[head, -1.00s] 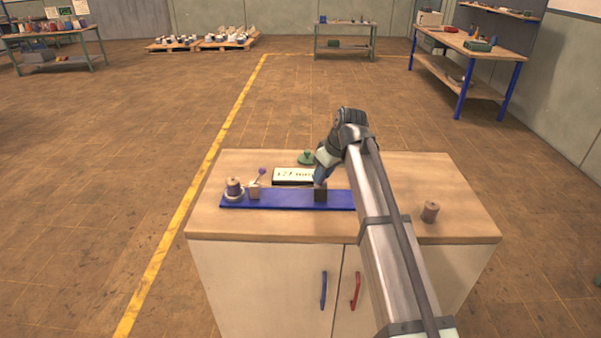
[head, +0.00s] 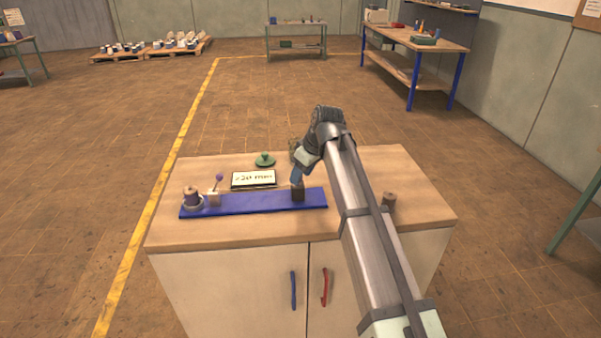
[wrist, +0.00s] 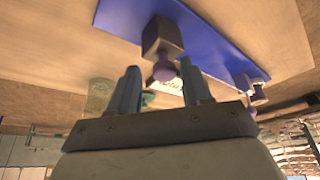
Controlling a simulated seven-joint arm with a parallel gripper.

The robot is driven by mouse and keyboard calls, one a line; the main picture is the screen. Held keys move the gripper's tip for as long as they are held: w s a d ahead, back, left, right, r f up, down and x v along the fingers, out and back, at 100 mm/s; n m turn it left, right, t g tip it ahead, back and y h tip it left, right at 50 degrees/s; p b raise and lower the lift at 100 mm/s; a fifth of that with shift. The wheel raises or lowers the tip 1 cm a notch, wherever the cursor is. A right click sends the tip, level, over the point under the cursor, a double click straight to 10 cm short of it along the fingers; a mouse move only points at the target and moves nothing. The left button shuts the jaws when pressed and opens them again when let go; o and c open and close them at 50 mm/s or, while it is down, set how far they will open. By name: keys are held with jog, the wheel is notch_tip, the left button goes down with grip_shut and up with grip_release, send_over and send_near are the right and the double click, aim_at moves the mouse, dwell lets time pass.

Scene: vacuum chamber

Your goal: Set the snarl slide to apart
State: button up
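A blue rail (head: 245,203) lies on the cabinet top. A dark brown block (head: 298,194) sits near its right end; in the wrist view the block (wrist: 162,38) carries a purple knob (wrist: 165,70). My gripper (head: 298,172) is at the dark block. In the wrist view my gripper (wrist: 160,66) has its two fingers apart, either side of the knob, with gaps visible. A display (head: 254,179) behind the rail shows a millimetre reading, blurred, perhaps 20 or 120.
A spool (head: 192,198) stands at the rail's left end. A green lidded thing (head: 265,160) is behind the display. A brown spool (head: 389,201) stands at the right, partly behind my arm. The cabinet top's (head: 200,235) front strip is clear.

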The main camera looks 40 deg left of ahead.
jog(key=shift+o, duration=0.3)
jog(key=shift+r, duration=0.1)
jog(key=shift+r, duration=0.2)
jog(key=v, duration=1.3)
jog(key=shift+d, duration=0.15)
